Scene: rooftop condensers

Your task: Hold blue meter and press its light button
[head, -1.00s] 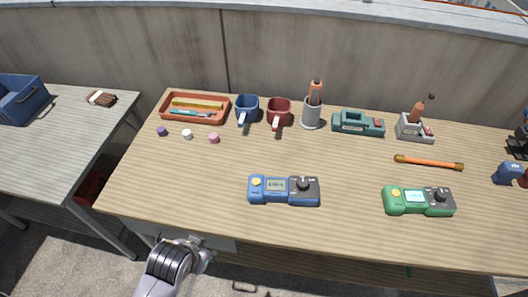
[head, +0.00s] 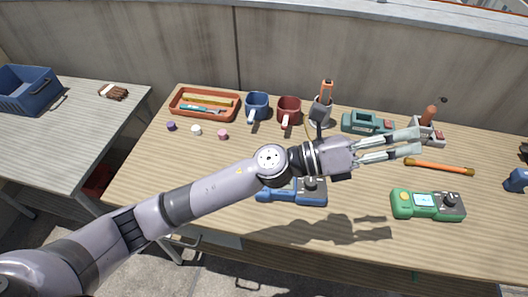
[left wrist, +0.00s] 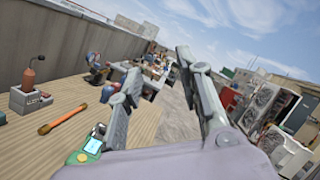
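The blue meter (head: 290,193) lies on the wooden table (head: 150,188) near its front edge. My left forearm passes over it in the head view and hides its upper left part, including the yellow button seen earlier. Its dark dial still shows. My left gripper (head: 418,142) is open and empty, above the table to the right of the blue meter and above the green meter (head: 428,205). The left wrist view shows its two fingers apart (left wrist: 158,85) with nothing between them. My right gripper is in neither view.
An orange-handled rod (head: 440,167), a teal device (head: 367,123) and a grey holder (head: 320,110) lie around the gripper. Two mugs, blue (head: 257,105) and red (head: 289,110), and an orange tray (head: 205,117) stand at the back left. The front left tabletop is clear.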

